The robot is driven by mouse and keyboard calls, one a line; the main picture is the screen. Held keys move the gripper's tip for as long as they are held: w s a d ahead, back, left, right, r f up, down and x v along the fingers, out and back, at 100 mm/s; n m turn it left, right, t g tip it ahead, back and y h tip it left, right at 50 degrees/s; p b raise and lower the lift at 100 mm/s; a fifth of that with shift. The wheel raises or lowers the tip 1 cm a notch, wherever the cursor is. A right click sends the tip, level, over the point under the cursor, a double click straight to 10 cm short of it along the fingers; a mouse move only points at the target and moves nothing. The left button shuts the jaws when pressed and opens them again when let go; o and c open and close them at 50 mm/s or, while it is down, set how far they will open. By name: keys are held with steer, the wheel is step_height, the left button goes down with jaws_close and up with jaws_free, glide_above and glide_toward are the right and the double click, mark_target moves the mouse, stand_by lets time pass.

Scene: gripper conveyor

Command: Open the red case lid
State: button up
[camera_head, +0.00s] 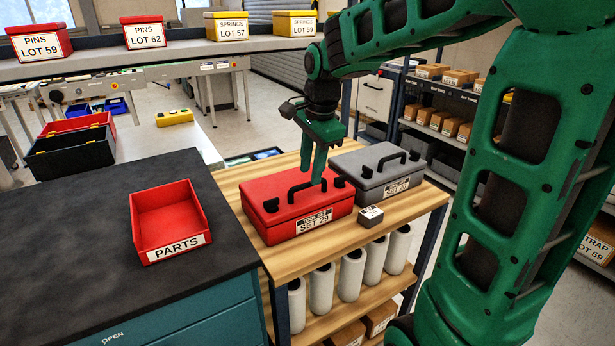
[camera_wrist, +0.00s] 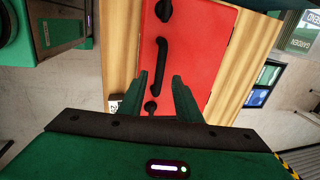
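The red case (camera_head: 290,208) stands on a wooden bench, labelled TOOL SET, SET 29. Its lid is closed, with a black handle on top and black latches at both ends of the lid. My gripper (camera_head: 319,168) points down over the right part of the case, near the right latch. In the wrist view the red case (camera_wrist: 205,50) lies ahead of the fingers, and the handle (camera_wrist: 158,65) runs away from them. My gripper (camera_wrist: 157,97) is open there, its two green fingers apart with a black latch (camera_wrist: 150,106) between them in the picture. Whether they touch the lid I cannot tell.
A grey case (camera_head: 372,182) stands right of the red case. A small labelled box (camera_head: 369,216) lies in front of it. A red PARTS bin (camera_head: 170,222) sits on the dark counter (camera_head: 80,270) at left. Several white cylinders (camera_head: 350,272) stand on the shelf below.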

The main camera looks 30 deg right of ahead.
steer(key=shift+w+f, duration=0.15)
steer(key=shift+f, duration=0.55)
steer(key=shift+w+f, duration=0.15)
steer(key=shift+f, duration=0.5)
jaws_close()
steer(key=shift+r, duration=0.15)
